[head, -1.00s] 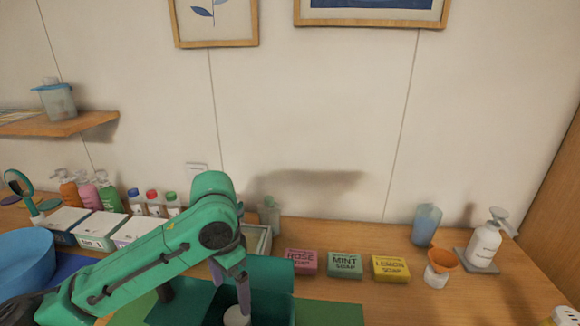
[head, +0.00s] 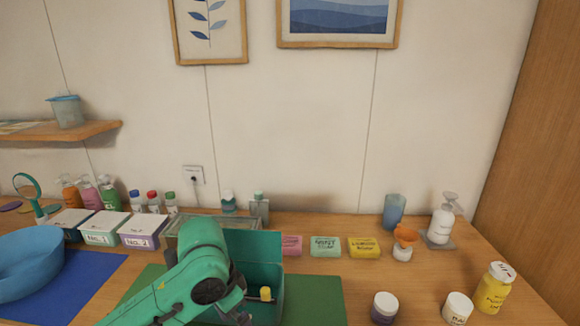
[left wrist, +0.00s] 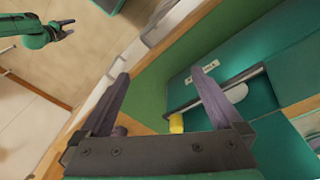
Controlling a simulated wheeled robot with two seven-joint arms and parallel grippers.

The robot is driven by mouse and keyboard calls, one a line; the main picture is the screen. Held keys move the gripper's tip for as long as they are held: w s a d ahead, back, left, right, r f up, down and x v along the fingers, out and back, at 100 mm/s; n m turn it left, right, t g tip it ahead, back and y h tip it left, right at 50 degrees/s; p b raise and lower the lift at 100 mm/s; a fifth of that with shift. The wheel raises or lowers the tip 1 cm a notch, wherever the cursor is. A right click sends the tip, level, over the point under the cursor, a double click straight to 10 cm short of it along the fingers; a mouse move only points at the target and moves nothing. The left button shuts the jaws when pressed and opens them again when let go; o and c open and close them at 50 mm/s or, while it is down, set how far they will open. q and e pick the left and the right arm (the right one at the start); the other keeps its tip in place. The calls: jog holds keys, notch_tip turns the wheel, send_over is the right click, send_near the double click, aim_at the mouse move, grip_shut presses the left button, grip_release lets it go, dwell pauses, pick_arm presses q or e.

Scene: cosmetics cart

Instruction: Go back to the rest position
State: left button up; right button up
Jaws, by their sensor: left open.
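My left gripper (left wrist: 160,76) is open, with nothing between its fingers in the left wrist view. In the head view my left arm comes in low, in front of an open teal box (head: 252,246), and the gripper is partly cut off by the bottom edge. A small yellow item (head: 265,294) shows at the box; it also shows beside the right finger in the left wrist view (left wrist: 176,122). A white round item (left wrist: 237,92) lies in the box. My right gripper (left wrist: 68,28) shows small at the upper left of the left wrist view, its fingers apart.
A green mat (head: 320,300) lies under the box. Soap bars, including a yellow one (head: 364,247), stand behind it. Several jars and bottles, including a yellow bottle (head: 494,288), stand at the right.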

pick_arm(q)
notch_tip(320, 180, down, 7)
jog(key=s+d+n+t+h, duration=0.2)
jog(key=s+h, duration=0.1)
jog(key=s+a+f+n+y, duration=0.2)
jog(key=s+a+f, duration=0.3)
jog(key=a, duration=0.2)
jog(key=s+a+f+n+y, duration=0.2)
jog(key=s+a+f, duration=0.25)
jog(key=a, duration=0.35)
jog(key=s+f, duration=0.3)
jog(key=f, duration=1.9)
jog(key=s+a+f+g, duration=0.1)
jog(key=s+a+f, duration=0.1)
jog(key=s+f, duration=1.2)
jog(key=s, duration=0.2)
jog(key=shift+s+a+f+g, duration=0.15)
jog(key=shift+s+a+g, duration=0.1)
jog(key=shift+s+g, duration=0.05)
